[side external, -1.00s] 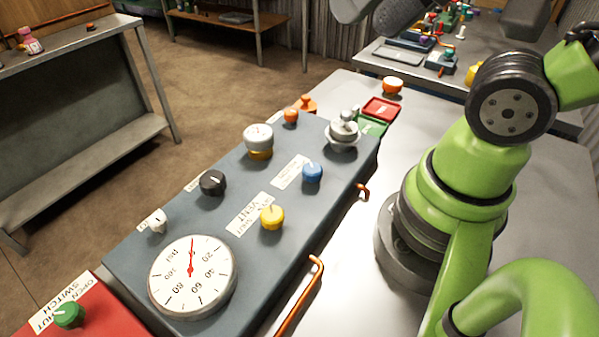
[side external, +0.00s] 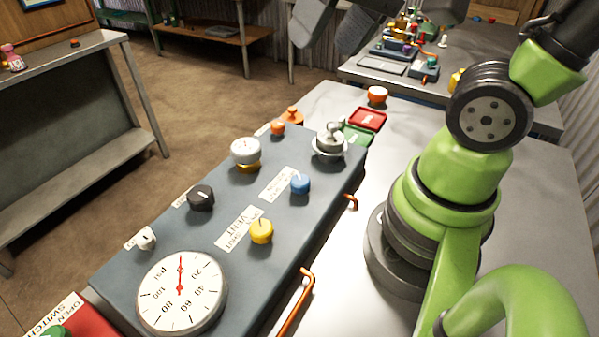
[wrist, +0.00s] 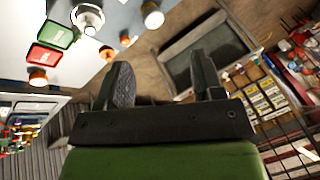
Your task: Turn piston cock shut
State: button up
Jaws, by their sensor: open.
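A blue-grey panel box (side external: 215,215) carries several cocks and a round dial. A yellow knob (side external: 261,231) sits beside a label reading VENT. A blue knob (side external: 300,184), a black knob (side external: 201,197) and a small white knob (side external: 146,238) each have a label nearby. I cannot tell from the labels which one is the piston cock. My gripper shows only partly at the top edge of the side view, high above and beyond the panel. In the wrist view my gripper (wrist: 164,82) is open, its two dark fingers apart with nothing between them.
The dial's (side external: 181,292) red needle points near the top. Orange handles (side external: 298,303) stick out on the panel's right side. A red tray (side external: 367,119) and an orange knob (side external: 377,95) lie beyond it. A red box with a green knob (side external: 55,331) is at lower left.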

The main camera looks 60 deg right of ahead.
jog(key=w+d+f+m+g, duration=0.2)
jog(key=w+f+g, duration=0.2)
jog(key=w+f, duration=0.15)
jog(key=m+g+y, duration=0.1)
jog(key=m+g, duration=0.1)
jog(key=g, duration=0.2)
send_near(300, 178)
jog(key=x, duration=0.9)
jog(key=shift+f, duration=0.1)
jog(key=shift+c, duration=0.3)
jog(key=c, duration=0.9)
